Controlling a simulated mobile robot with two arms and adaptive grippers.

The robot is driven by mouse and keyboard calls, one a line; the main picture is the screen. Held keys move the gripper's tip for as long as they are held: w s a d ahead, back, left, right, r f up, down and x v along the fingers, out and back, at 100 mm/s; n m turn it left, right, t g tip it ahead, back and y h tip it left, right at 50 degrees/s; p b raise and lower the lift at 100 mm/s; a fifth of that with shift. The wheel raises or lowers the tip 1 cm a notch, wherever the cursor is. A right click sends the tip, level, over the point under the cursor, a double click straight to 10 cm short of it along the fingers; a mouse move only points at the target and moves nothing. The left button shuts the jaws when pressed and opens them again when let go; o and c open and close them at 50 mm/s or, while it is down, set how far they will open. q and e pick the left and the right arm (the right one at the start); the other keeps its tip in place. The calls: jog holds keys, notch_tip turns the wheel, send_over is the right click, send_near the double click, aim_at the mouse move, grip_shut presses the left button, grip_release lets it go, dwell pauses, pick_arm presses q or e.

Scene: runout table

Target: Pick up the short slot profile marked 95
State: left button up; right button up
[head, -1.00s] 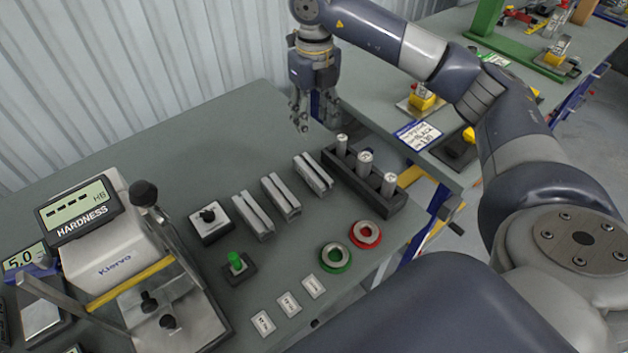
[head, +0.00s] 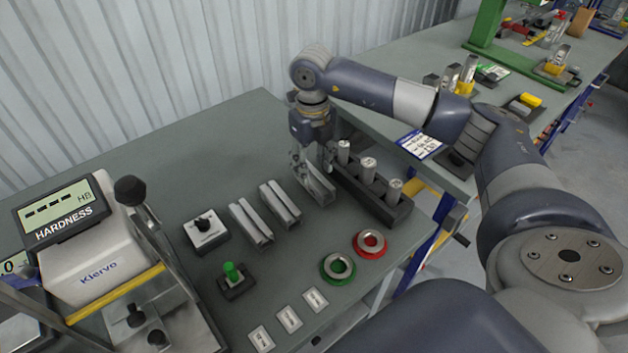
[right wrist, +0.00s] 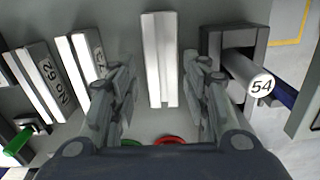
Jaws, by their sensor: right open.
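Three grey slot profiles lie side by side on the table: a left one (head: 250,222), a middle one (head: 280,206) and a right one (head: 318,188). In the right wrist view the leftmost (right wrist: 40,83) reads "No 62"; the mark on the middle one (right wrist: 82,62) is partly hidden. The right one (right wrist: 160,60) shows no legible mark; I cannot read 95 anywhere. My right gripper (head: 313,162) is open and low over the right profile, which lies between its fingers in the right wrist view (right wrist: 160,78). My left gripper is not in view.
A dark rack (head: 370,192) with three cylinders, one marked 54 (right wrist: 261,86), stands close to the right of the gripper. Green (head: 337,267) and red (head: 370,243) rings lie in front. A hardness tester (head: 100,250) stands at left. The table behind the profiles is clear.

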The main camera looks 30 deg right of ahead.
aim_at(314, 177)
jog(key=shift+d+f+p, duration=0.15)
jog(key=shift+f+p, duration=0.55)
jog(key=shift+f, duration=1.55)
jog(key=shift+c, duration=0.3)
jog(key=c, duration=0.9)
